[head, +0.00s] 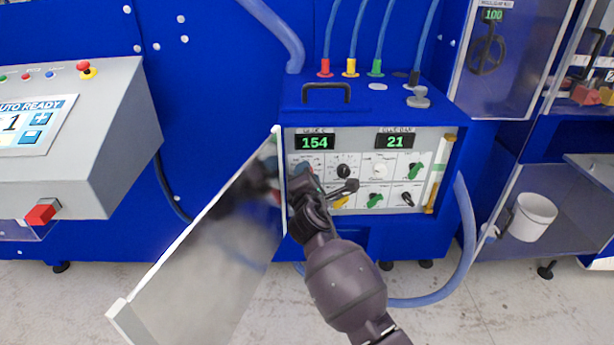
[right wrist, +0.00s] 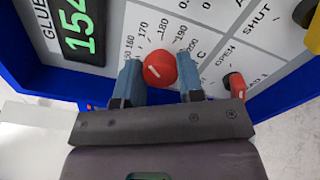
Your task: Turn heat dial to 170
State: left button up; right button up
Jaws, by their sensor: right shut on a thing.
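The red heat dial (right wrist: 160,68) sits between my right gripper's two blue-grey fingers in the right wrist view. Its scale runs from about 150 to 200 °C, with a pale mark on the knob. My right gripper (right wrist: 159,80) is shut on this dial; in the head view the gripper (head: 303,182) is at the left side of the control panel (head: 380,150) and hides the dial. The left green display (head: 315,142) reads 154; part of that display (right wrist: 82,22) shows in the right wrist view. My left gripper is not in view.
An open, hinged glass door (head: 215,245) stands left of my right arm. Other knobs, black, white and green (head: 414,170), sit close by on the panel. Another display (head: 394,141) reads 21. A blue hose (head: 462,240) hangs at the right.

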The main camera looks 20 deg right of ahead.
jog(key=shift+f+m, duration=0.1)
jog(key=shift+m, duration=0.2)
dwell(0.4)
jog(key=o, duration=0.9)
jog(key=v, duration=1.1)
jog(key=shift+w+p, duration=0.1)
jog(key=shift+p, duration=0.2)
